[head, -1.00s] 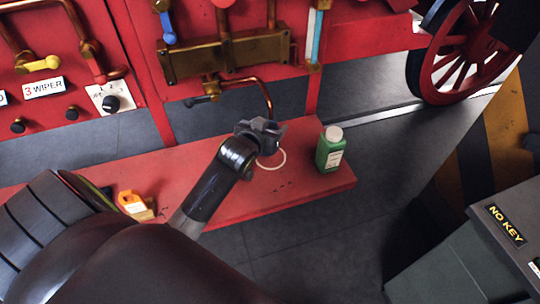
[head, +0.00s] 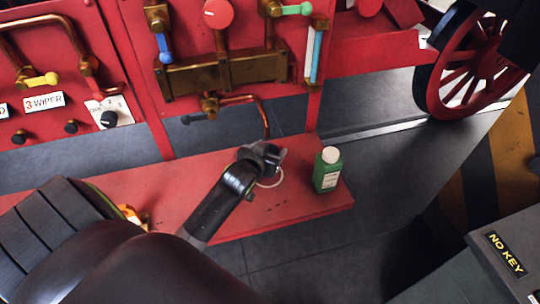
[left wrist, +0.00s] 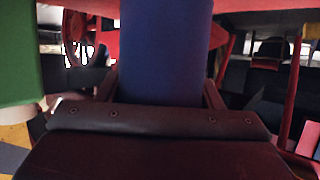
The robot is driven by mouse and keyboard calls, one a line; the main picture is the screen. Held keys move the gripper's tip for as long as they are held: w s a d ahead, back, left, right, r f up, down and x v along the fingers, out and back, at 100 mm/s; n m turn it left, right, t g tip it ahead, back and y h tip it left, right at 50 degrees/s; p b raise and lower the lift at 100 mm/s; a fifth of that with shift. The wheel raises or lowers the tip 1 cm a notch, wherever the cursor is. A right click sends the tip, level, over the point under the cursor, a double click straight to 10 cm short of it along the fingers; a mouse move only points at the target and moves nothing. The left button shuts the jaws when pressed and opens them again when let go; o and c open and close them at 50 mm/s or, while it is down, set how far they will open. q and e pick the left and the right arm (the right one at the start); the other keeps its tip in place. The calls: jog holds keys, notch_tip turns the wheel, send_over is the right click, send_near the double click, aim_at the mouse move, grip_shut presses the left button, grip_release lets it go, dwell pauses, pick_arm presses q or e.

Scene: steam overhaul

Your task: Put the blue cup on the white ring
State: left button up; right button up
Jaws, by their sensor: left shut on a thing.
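My left gripper (head: 264,156) is over the white ring (head: 270,183) on the red bench (head: 205,180). The gripper covers part of the ring in the head view. In the left wrist view the blue cup (left wrist: 165,50) stands between the fingers, and the gripper is shut on it. The cup is hidden behind the gripper in the head view, so I cannot tell whether it touches the ring. My right gripper is not in view.
A green bottle (head: 326,174) with a white cap stands on the bench just right of the ring. It also shows close by in the left wrist view (left wrist: 18,55). A copper pipe (head: 262,112) bends down behind the gripper. An orange object (head: 130,214) lies at the bench's left.

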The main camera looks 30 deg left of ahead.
pick_arm(q)
notch_tip(320, 180, down, 2)
jog(key=shift+f, duration=0.3)
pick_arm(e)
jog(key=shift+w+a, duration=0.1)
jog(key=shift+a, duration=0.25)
pick_arm(q)
jog(key=shift+f, duration=0.2)
jog(key=o, duration=1)
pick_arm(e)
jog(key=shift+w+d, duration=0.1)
pick_arm(q)
jog(key=shift+r, duration=0.15)
jog(key=b+v, duration=0.1)
jog(key=v, duration=1.1)
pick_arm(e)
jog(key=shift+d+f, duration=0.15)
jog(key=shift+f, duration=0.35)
